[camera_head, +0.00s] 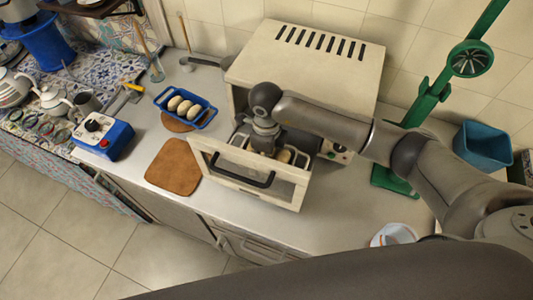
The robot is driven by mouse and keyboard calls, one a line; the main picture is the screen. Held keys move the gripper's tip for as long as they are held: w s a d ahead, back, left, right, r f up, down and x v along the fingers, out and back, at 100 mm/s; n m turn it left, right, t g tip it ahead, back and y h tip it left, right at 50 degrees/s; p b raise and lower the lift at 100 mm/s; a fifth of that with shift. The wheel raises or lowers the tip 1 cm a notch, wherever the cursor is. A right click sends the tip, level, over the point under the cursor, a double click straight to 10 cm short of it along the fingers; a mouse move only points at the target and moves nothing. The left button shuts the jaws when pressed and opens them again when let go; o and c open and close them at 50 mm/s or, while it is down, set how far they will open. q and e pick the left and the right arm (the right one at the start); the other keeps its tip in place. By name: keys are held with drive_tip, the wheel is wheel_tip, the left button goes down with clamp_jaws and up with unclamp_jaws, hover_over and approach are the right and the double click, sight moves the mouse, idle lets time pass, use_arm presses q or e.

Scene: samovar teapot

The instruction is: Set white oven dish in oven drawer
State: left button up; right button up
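The cream oven (305,60) stands at the back of the counter. Its drawer (230,172) is pulled out toward me, with a dark curved handle on the front. My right arm reaches in from the right, and my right gripper (264,142) points down into the drawer opening. Its fingertips are hidden by the wrist and the drawer, so whether it is open or shut does not show. Pale, rounded shapes (285,156) show beside it in the drawer; I cannot tell whether they belong to the white oven dish. My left gripper is out of view.
A blue dish (209,117) with several pale, rounded pieces sits left of the oven. A brown board (174,167) lies in front. A blue-and-white device (104,137) is farther left. A green press (428,100), a blue bin (484,147) and a white bowl (393,234) are at right.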

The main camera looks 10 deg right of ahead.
drive_tip(key=shift+r, duration=0.15)
drive_tip(key=shift+r, duration=0.25)
drive_tip(key=shift+r+b, duration=2)
drive_tip(key=shift+r, duration=3.8)
